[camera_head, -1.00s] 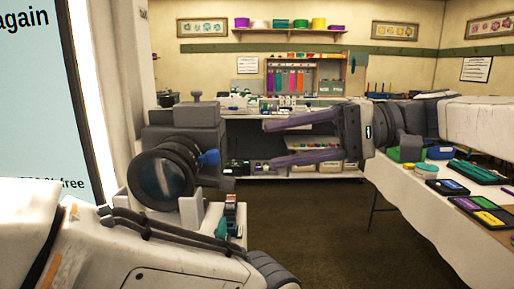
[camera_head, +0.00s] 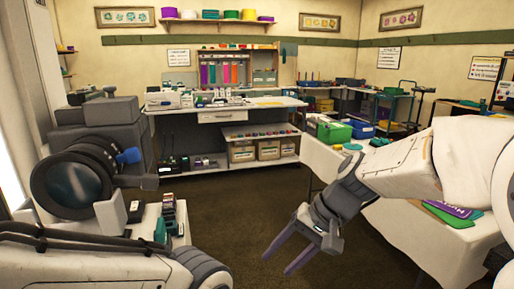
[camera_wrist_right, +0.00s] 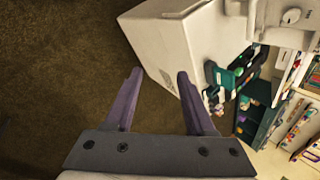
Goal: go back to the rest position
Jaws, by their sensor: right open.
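My right gripper (camera_head: 289,247) hangs low over the brown carpet in the head view, its arm coming in from the right. Its two purple-grey fingers are apart, with nothing between them. In the right wrist view the open fingers (camera_wrist_right: 160,88) point toward the carpet and the corner of a white box-like surface. My left arm shows only as white links at the lower left of the head view; its gripper is out of frame.
A large black camera (camera_head: 78,182) stands close on the left. A white-covered table (camera_head: 420,235) is at the right, under my right arm. A workbench with shelves (camera_head: 215,130) stands at the back. Bare carpet (camera_head: 240,215) lies between them.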

